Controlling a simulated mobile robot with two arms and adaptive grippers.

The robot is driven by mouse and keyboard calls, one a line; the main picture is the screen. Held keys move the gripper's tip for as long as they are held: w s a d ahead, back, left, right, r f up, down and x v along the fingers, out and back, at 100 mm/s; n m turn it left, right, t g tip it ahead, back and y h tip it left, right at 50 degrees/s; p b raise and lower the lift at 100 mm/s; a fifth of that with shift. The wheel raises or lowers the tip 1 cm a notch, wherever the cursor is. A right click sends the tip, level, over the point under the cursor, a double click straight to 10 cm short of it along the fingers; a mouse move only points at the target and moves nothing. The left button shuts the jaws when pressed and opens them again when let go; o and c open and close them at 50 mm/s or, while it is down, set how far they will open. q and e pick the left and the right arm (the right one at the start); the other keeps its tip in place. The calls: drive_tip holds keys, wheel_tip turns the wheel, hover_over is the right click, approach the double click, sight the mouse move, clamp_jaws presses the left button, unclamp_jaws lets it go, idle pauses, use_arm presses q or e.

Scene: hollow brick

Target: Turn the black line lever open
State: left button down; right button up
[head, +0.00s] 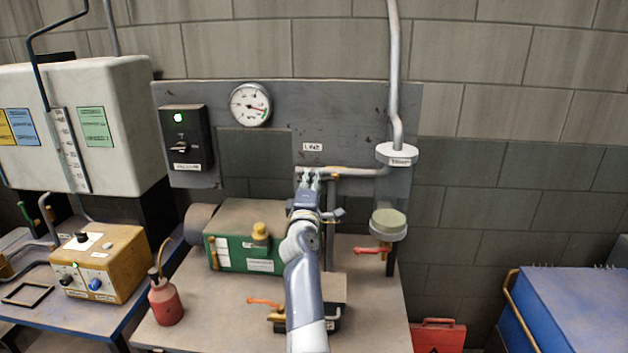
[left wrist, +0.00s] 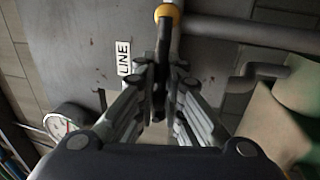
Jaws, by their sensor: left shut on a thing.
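The black line lever (left wrist: 163,45) shows in the left wrist view as a dark bar running from the yellow collar (left wrist: 169,13) on the pipe down between my fingers. My left gripper (left wrist: 163,85) is shut on it, with one finger on each side. In the head view my left gripper (head: 310,178) is up at the pipe (head: 362,171) on the grey panel, just below the LINE label (head: 312,147). There the gripper hides most of the lever. The label also shows in the left wrist view (left wrist: 124,58). My right gripper is not in view.
A gauge (head: 251,104) and a black switch box (head: 185,146) are on the panel (head: 340,110). A green machine (head: 230,262), a red oil can (head: 165,301) and two red-orange handles (head: 372,250), (head: 264,302) are around my arm. The bench (head: 375,320) has bare room at front right.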

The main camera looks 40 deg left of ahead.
use_arm(q)
drive_tip(key=shift+s+a+f, duration=0.2)
drive_tip(key=shift+a+f, duration=0.05)
drive_tip(key=shift+f, duration=0.1)
drive_tip(key=c, duration=1.7)
unclamp_jaws()
drive_tip(key=shift+s+r, duration=0.1)
drive_tip(key=shift+s, duration=0.05)
drive_tip(key=shift+s+a+r, duration=0.15)
drive_tip(key=shift+s+a, duration=0.05)
drive_tip(key=shift+s, duration=0.05)
drive_tip(key=shift+w+r, duration=0.15)
drive_tip(key=shift+r, duration=0.05)
wheel_tip(320, 180, up, 10)
drive_tip(key=shift+f, duration=0.2)
drive_tip(key=shift+a, duration=0.1)
drive_tip(key=shift+s, duration=0.2)
